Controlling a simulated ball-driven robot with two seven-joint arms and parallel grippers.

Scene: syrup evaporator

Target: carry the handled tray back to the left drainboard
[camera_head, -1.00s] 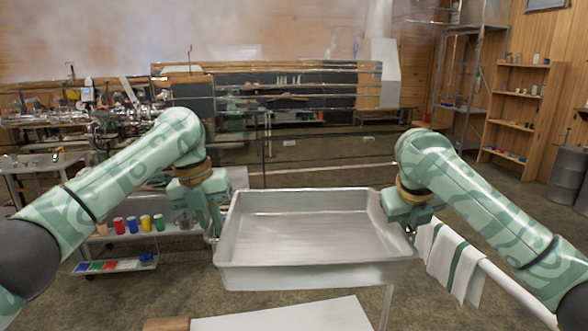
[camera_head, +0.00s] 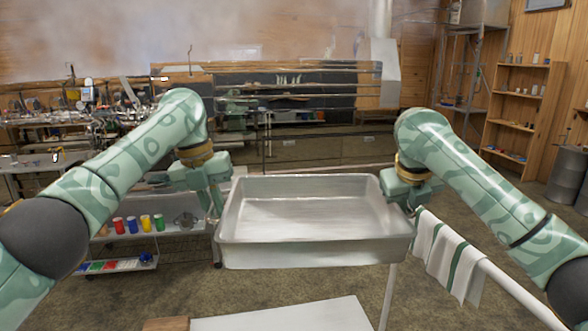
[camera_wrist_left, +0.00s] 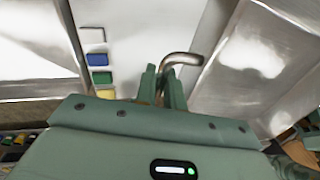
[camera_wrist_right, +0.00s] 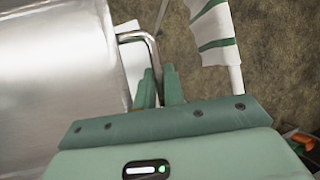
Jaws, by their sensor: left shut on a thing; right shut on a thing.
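The handled tray (camera_head: 315,252) is a deep, empty metal pan. It hangs level in the air between my two arms in the head view. My left gripper (camera_head: 216,208) is at its left end, and in the left wrist view the fingers (camera_wrist_left: 163,88) are shut on a bent metal handle (camera_wrist_left: 182,58). My right gripper (camera_head: 411,205) is at its right end. In the right wrist view its fingers (camera_wrist_right: 158,92) are shut on the other bent handle (camera_wrist_right: 132,38). I cannot pick out the left drainboard for certain.
A white board with a wooden end (camera_head: 168,324) lies low in front, below the tray. A striped towel (camera_head: 446,262) hangs on a pale rail (camera_head: 500,284) at right. A cart (camera_head: 165,249) with coloured cups stands at left. Open floor (camera_head: 330,150) lies behind.

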